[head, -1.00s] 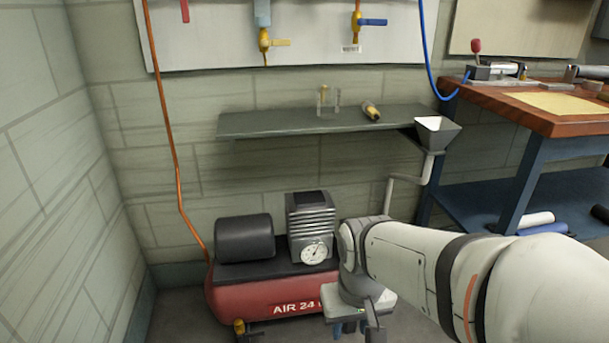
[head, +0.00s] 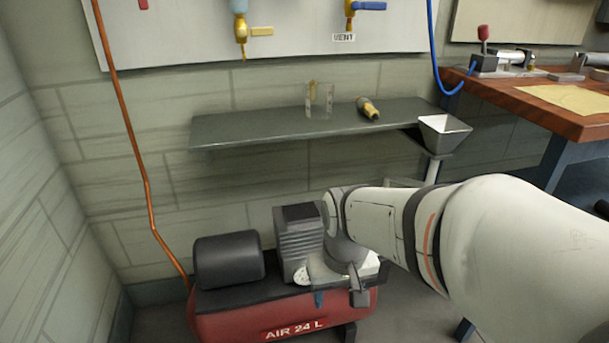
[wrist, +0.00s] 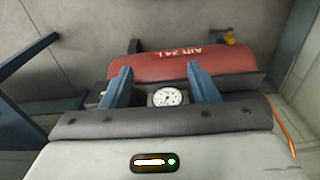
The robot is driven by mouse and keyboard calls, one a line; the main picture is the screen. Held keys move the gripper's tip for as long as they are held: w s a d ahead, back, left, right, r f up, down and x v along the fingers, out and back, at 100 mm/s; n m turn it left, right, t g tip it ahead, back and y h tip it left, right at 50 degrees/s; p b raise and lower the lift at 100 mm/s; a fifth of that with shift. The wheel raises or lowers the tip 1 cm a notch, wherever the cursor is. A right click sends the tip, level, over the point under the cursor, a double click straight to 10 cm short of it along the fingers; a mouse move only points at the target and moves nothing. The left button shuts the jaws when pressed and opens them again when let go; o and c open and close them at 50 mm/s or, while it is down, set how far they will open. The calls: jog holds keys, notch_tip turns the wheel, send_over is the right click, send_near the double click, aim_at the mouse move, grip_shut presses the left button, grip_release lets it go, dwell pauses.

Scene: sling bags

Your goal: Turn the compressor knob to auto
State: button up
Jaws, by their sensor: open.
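The compressor has a red tank (head: 235,315) marked "AIR 24 L", a black cylinder and a grey finned block (head: 296,238) on top. In the wrist view the dial (wrist: 168,97) shows whole, with a dark pointer, between the two blue fingers. I cannot make out a separate knob or an "auto" mark. My gripper (wrist: 160,72) is open and empty, its fingers either side of the dial in the picture; contact cannot be told.
A grey shelf (head: 285,128) with a clear holder and a small brass-coloured fitting is above the compressor. An orange hose (head: 137,150) runs down the wall at left. A wooden-topped workbench (head: 540,105) is at right.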

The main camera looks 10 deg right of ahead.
jog(key=shift+o, duration=0.3)
jog(key=w+d+r+p, duration=0.1)
jog(key=w+d, duration=0.1)
jog(key=w, duration=0.3)
jog(key=w+d+r+m+p, duration=0.1)
jog(key=w+d+p, duration=0.1)
jog(key=w, duration=0.3)
jog(key=shift+w+d+r, duration=0.15)
jog(key=shift+d+r, duration=0.15)
jog(key=shift+d, duration=0.2)
jog(key=shift+m+g, duration=0.4)
jog(key=shift+m, duration=0.3)
jog(key=w+d+f+p, duration=0.1)
jog(key=w+d, duration=0.2)
jog(key=w, duration=0.1)
jog(key=w+d+f+p, duration=0.2)
jog(key=w+d, duration=0.2)
jog(key=w+d+f+p, duration=0.2)
jog(key=w+d, duration=0.2)
jog(key=w, duration=0.1)
jog(key=shift+d, duration=0.1)
notch_tip(320, 180, down, 8)
jog(key=b, duration=0.3)
jog(key=shift+r, duration=0.15)
jog(key=c, duration=1)
